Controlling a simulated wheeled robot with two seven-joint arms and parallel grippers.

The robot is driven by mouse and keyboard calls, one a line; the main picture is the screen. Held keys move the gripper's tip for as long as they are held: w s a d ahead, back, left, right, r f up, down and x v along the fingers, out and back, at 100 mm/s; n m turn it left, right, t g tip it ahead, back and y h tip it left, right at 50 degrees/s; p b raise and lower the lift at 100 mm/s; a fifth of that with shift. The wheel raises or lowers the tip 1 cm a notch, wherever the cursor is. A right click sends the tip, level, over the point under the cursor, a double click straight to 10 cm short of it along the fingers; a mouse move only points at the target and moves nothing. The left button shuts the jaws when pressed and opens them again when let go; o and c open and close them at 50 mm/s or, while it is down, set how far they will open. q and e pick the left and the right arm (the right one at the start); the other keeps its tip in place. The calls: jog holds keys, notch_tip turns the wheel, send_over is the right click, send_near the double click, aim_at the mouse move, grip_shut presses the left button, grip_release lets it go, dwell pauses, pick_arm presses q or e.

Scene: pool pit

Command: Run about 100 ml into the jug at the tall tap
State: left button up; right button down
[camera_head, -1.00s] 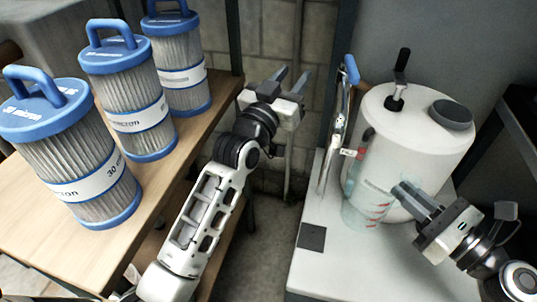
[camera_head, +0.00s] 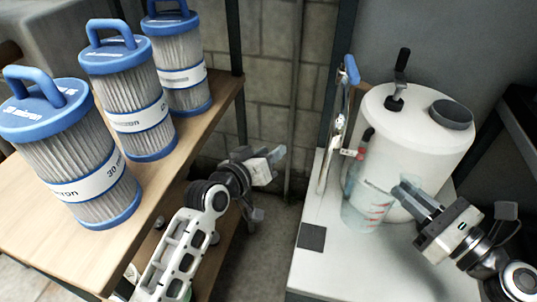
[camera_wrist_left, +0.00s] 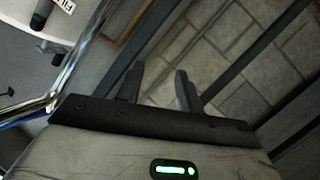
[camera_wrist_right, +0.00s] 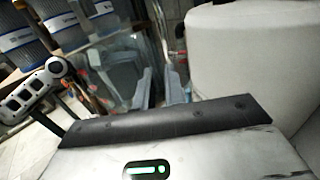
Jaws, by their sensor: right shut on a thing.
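The clear jug (camera_head: 362,214) with red markings stands upright on the white worktop, in front of the white tank. My right gripper (camera_head: 408,192) is shut on its right side; the jug also shows between the fingers in the right wrist view (camera_wrist_right: 122,62). I cannot tell whether it holds water. The tall tap (camera_head: 327,165) is a chrome pipe with a blue lever (camera_head: 351,69) on top, behind and left of the jug. Its chrome pipe crosses the left wrist view (camera_wrist_left: 86,48). My left gripper (camera_head: 277,158) is open and empty, left of the tap and apart from it.
The white tank (camera_head: 425,140) has a black-handled pump and a dark cap, and a red-and-black handle (camera_head: 366,139) near its left side. Several blue-capped filter cartridges (camera_head: 138,105) stand on a wooden shelf at left. A floor gap separates shelf and worktop (camera_head: 330,270).

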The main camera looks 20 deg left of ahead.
pick_arm(q)
jog(key=shift+s+f, duration=0.15)
jog(key=shift+f, duration=0.05)
